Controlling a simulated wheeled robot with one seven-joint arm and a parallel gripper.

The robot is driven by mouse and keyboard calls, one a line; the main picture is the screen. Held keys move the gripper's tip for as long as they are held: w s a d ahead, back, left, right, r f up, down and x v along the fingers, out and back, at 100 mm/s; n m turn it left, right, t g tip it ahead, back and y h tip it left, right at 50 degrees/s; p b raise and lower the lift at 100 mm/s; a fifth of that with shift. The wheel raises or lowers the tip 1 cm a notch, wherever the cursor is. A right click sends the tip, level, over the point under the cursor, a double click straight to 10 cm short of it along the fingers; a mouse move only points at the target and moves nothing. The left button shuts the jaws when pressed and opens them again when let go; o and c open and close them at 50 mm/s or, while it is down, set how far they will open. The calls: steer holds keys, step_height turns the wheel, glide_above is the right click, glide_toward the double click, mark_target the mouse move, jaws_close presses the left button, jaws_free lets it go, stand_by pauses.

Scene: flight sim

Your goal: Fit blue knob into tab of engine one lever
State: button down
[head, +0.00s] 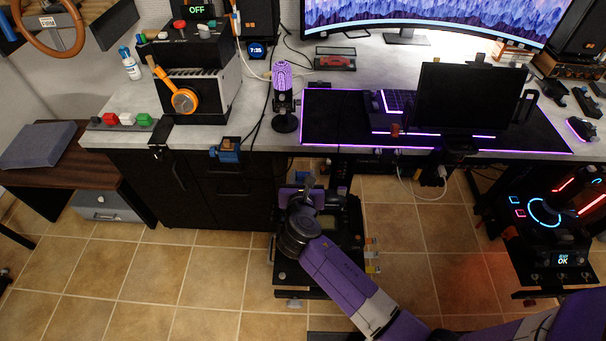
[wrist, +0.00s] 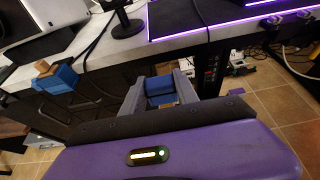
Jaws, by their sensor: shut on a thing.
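My gripper (wrist: 161,88) is shut on a blue block-like piece (wrist: 159,86), which I take to be the blue knob. A tan patch shows just below it between the grey fingers. In the head view my gripper (head: 309,182) is in front of the desk's front edge, below the desktop, and the held piece is not clear there. A blue fitting with a brown top (head: 226,150) is on the desk edge to the left of my gripper; it also shows at left in the wrist view (wrist: 57,77). I cannot tell which part is the engine one lever or its tab.
The grey desktop (head: 345,79) carries a purple microphone (head: 283,92), a black mat (head: 335,120) and a dark screen (head: 470,103). A box with an orange lever (head: 183,101) stands at the left. Red, white and green knobs (head: 126,119) line the left edge. Cables hang near the edge.

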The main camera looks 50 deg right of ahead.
steer(key=shift+f+b, duration=1.2)
steer(key=shift+f, duration=0.9)
steer(key=c, duration=0.9)
jaws_free()
steer(key=shift+o, duration=0.2)
steer(key=shift+s+a, duration=0.1)
steer(key=shift+a, duration=0.05)
steer(key=v, duration=0.7)
steer(key=shift+s+a+p, duration=0.15)
steer(key=shift+a+p, duration=0.05)
steer(key=shift+p, duration=0.2)
steer(key=shift+r, duration=0.1)
